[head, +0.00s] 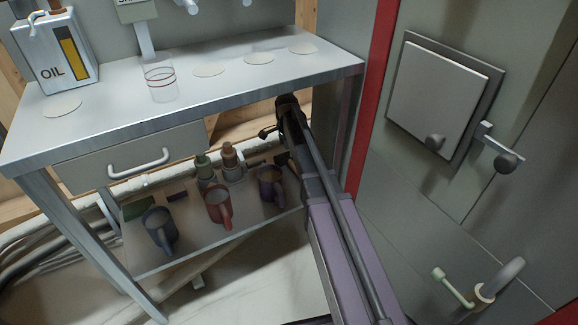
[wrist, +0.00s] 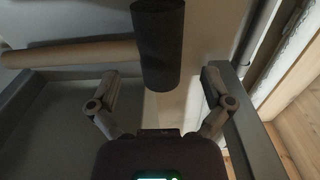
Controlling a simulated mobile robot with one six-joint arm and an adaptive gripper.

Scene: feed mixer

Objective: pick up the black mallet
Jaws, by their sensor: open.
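A thick dark cylinder, which looks like part of the black mallet (wrist: 160,45), stands at the top middle of the wrist view. Its upper end is cut off by the picture edge. My gripper (wrist: 162,76) is open, with one finger to the left and one to the right of the cylinder. The fingers are apart from it in the picture, and nothing is held. In the head view my arm reaches under the right end of the bench. It hides much of that area, and I cannot make out the mallet clearly there.
The bench top (head: 130,125) is above the lower shelf (head: 190,252). A red post (head: 372,100) stands right of the bench.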

